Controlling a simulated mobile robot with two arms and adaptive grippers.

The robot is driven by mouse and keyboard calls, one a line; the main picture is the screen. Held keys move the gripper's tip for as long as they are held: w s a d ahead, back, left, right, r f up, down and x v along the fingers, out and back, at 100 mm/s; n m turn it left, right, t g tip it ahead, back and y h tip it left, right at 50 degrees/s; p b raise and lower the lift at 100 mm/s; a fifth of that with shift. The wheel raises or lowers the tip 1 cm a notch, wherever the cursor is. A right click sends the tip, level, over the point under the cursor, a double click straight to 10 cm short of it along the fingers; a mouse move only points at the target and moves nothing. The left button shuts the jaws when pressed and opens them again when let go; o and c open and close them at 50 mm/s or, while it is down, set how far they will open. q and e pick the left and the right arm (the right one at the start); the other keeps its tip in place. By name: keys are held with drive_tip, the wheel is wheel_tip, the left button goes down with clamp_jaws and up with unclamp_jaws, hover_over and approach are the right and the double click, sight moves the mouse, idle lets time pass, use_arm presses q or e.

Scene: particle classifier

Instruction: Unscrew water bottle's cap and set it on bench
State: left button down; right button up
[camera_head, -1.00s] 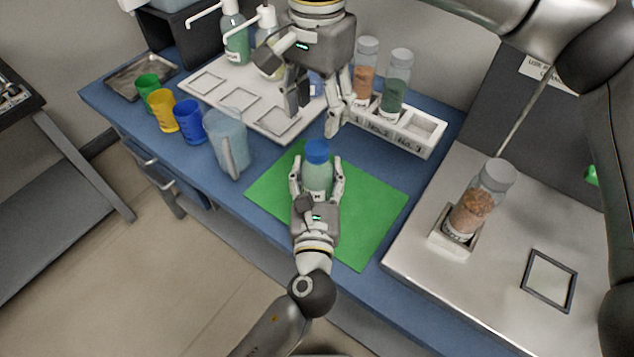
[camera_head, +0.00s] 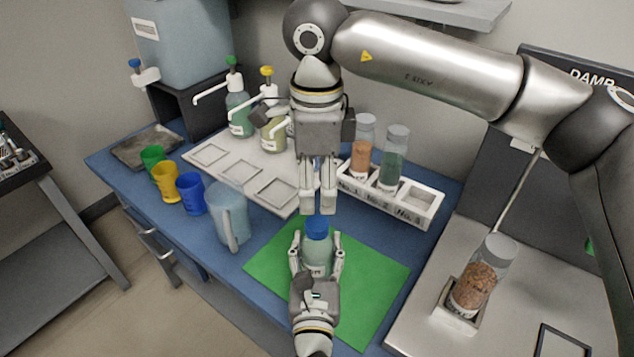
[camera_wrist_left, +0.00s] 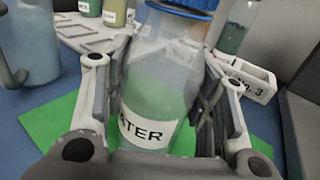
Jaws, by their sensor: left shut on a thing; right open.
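The water bottle (camera_head: 316,258) stands upright on the green mat (camera_head: 369,285), pale green with a blue cap (camera_head: 317,228) on its top. In the left wrist view the bottle (camera_wrist_left: 155,92) shows a white label ending in "ATER", and the cap (camera_wrist_left: 190,5) is cut off by the top edge. My left gripper (camera_head: 317,246) is shut on the bottle's body, one finger on each side. My right gripper (camera_head: 319,209) points straight down over the cap, open, with its fingertips near the cap's top edge. I cannot tell whether they touch it.
A clear pitcher (camera_head: 229,212) and blue (camera_head: 192,198), yellow and green cups stand to the left on the blue bench (camera_head: 210,237). Behind are a white tray (camera_head: 240,173), pump bottles and a numbered rack (camera_head: 415,207) with two jars. The mat's right part is clear.

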sight(317, 223)
drive_tip(key=m, duration=0.8)
drive_tip(key=shift+m, duration=0.4)
drive_tip(key=m, duration=1.3)
drive_tip(key=shift+m, duration=0.4)
drive_tip(key=m, duration=0.7)
drive_tip(key=shift+f, duration=4.05)
